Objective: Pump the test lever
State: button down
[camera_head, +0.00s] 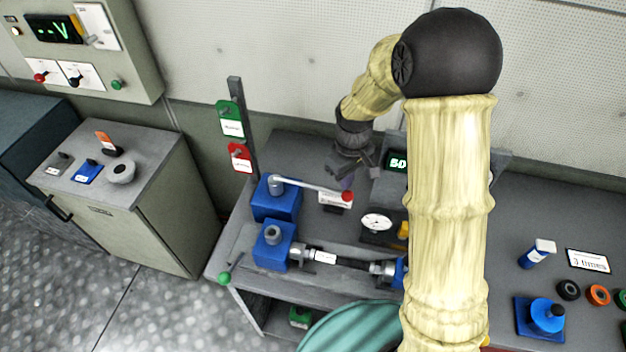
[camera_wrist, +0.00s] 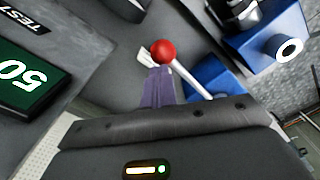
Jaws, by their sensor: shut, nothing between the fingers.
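The test lever (camera_head: 310,186) is a pale rod with a red ball knob (camera_head: 347,196). It runs nearly level to the right from a blue pump block (camera_head: 273,205) on the grey bench. In the wrist view the red knob (camera_wrist: 163,52) sits just beyond the tips of my gripper's purple fingers (camera_wrist: 158,78), with the rod running down to the right beside them. My gripper (camera_head: 346,183) is shut and empty, close behind and above the knob. I cannot tell whether the fingers touch the knob or rod.
A second blue block (camera_head: 272,246) with a horizontal cylinder stands in front of the lever. A gauge (camera_head: 376,222) and a display reading 50 (camera_head: 398,162) are to the right. A post with green (camera_head: 231,120) and red tags rises at left. My arm hides part of the bench.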

notch_tip(320, 180, up, 8)
jog(key=p, duration=0.6)
jog(key=shift+f+p, duration=0.25)
jog(key=shift+p, duration=0.1)
dwell(0.7)
dwell(0.4)
notch_tip(320, 180, up, 5)
jog(key=p, duration=0.4)
dwell(0.6)
jog(key=s+d+f+m+t+b, duration=0.1)
jog(key=s+d+f+m+b, duration=0.1)
jog(key=s+d+m+b, duration=0.2)
jog(key=s+d+f+m+t+b, duration=0.1)
jog(key=s+d+f+m+b, duration=0.2)
jog(key=s, duration=0.7)
jog(key=d+m+b, duration=0.1)
jog(key=d+b, duration=0.1)
jog(key=b, duration=0.1)
jog(key=shift+s+d+f+t, duration=0.15)
jog(key=shift+d+t, duration=0.15)
jog(key=shift+d, duration=0.1)
